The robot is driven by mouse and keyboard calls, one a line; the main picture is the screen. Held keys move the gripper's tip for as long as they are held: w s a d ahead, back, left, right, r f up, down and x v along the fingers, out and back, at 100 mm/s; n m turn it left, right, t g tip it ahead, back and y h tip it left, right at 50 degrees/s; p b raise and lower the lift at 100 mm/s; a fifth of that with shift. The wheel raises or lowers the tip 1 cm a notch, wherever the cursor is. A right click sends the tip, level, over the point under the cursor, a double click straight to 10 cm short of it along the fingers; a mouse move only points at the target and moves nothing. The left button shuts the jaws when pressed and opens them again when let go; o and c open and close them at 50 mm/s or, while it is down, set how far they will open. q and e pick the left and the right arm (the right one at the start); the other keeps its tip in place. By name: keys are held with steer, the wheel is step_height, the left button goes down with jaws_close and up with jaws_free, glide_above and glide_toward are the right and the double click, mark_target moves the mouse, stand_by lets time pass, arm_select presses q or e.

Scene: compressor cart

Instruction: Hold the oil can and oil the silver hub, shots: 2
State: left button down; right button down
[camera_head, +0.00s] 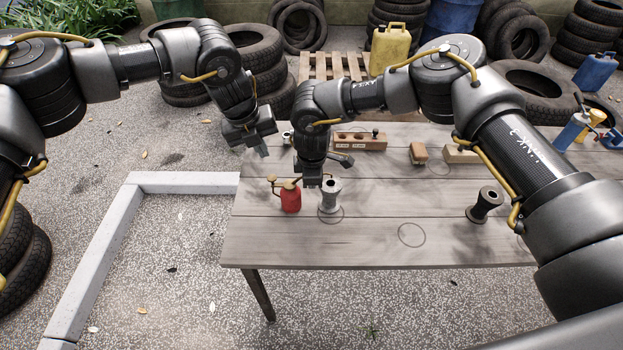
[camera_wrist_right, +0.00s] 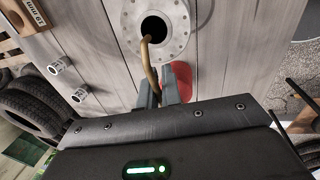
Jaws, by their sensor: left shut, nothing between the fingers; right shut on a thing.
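The red oil can (camera_head: 291,198) has a brass top and a thin curved spout. My right gripper (camera_wrist_right: 161,92) is shut on the can, which is partly hidden behind the fingers in the right wrist view (camera_wrist_right: 178,80). The silver hub (camera_head: 330,199) stands upright just right of the can on the table. In the wrist view, the brass spout (camera_wrist_right: 149,65) reaches to the dark bore of the hub flange (camera_wrist_right: 179,42); I cannot tell whether its tip is inside or just above. My left gripper (camera_head: 261,149) is shut and empty, beyond the can near the table's left edge.
A dark hub (camera_head: 486,204) stands at the table's right. The table (camera_head: 360,245) is clear in front. Tyres surround the area.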

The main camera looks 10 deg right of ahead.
mark_target(275, 177)
arm_select(q)
steer(key=n, duration=0.5)
steer(key=n+g, duration=0.1)
steer(key=n, duration=0.4)
steer(key=d+n+g+h, duration=0.1)
steer(key=n, duration=0.4)
steer(key=shift+r, duration=0.25)
steer(key=shift+s, duration=0.1)
steer(key=shift+f, duration=3.3)
